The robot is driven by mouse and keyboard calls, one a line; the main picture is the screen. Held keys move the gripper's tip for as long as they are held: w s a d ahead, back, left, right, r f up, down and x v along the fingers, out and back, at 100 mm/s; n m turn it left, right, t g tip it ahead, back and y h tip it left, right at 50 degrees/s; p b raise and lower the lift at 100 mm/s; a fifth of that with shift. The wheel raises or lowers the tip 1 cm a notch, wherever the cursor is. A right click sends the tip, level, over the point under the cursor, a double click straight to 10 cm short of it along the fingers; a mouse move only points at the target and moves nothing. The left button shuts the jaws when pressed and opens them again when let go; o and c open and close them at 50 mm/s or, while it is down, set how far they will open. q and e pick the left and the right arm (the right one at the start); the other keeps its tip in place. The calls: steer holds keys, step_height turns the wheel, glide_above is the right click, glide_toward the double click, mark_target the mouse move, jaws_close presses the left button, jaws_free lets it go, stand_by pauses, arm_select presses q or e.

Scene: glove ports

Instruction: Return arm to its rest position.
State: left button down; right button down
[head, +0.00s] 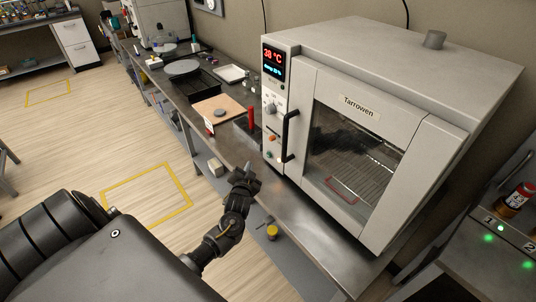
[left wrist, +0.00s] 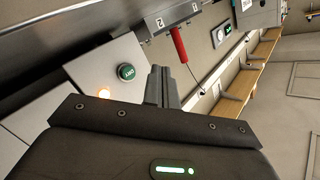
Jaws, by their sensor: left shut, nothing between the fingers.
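My left gripper (head: 246,172) is in front of the bench's front edge, left of the grey Tarrowen oven (head: 360,110). Its fingers are together with nothing between them. In the left wrist view the shut fingers (left wrist: 161,84) point up the picture, beside a green round button (left wrist: 126,72) on a pale panel. I cannot tell whether they touch anything. The oven door is closed, with a dark handle (head: 289,135) on its left side, and its display (head: 273,62) reads 38 °C. My right gripper is not in view.
The metal bench (head: 300,220) runs along the wall under the oven. A red-handled thing (head: 251,118) and a tan board (head: 215,112) are on it to the left. A yellow-topped jar (head: 272,231) stands below. A yellow-taped floor square (head: 146,195) is clear at the left.

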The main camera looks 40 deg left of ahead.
arm_select(q)
steer(key=shift+s+f, duration=0.1)
steer(key=shift+s, duration=0.05)
stand_by(0.4)
steer(key=s+d+f+g+h, duration=0.2)
steer(key=s+d+g+h, duration=0.1)
steer(key=s+d, duration=0.4)
steer(key=s+d+f+g+h, duration=0.2)
steer(key=s+d+f+h, duration=0.1)
steer(key=s+d, duration=0.4)
steer(key=s+d+r+g+h, duration=0.1)
steer(key=s+d+r+g, duration=0.15)
steer(key=s, duration=0.65)
steer(key=s+d+r+g+h, duration=0.1)
steer(key=s+d+g, duration=0.3)
steer(key=s, duration=0.5)
step_height(320, 180, down, 27)
steer(key=s+b, duration=0.1)
steer(key=s+a+f+g+b, duration=0.1)
steer(key=s+a+f+g, duration=0.1)
steer(key=s+f, duration=1.4)
steer(key=shift+s+a+f+m, duration=0.2)
steer(key=shift+s+f+m, duration=0.2)
steer(key=shift+f, duration=0.05)
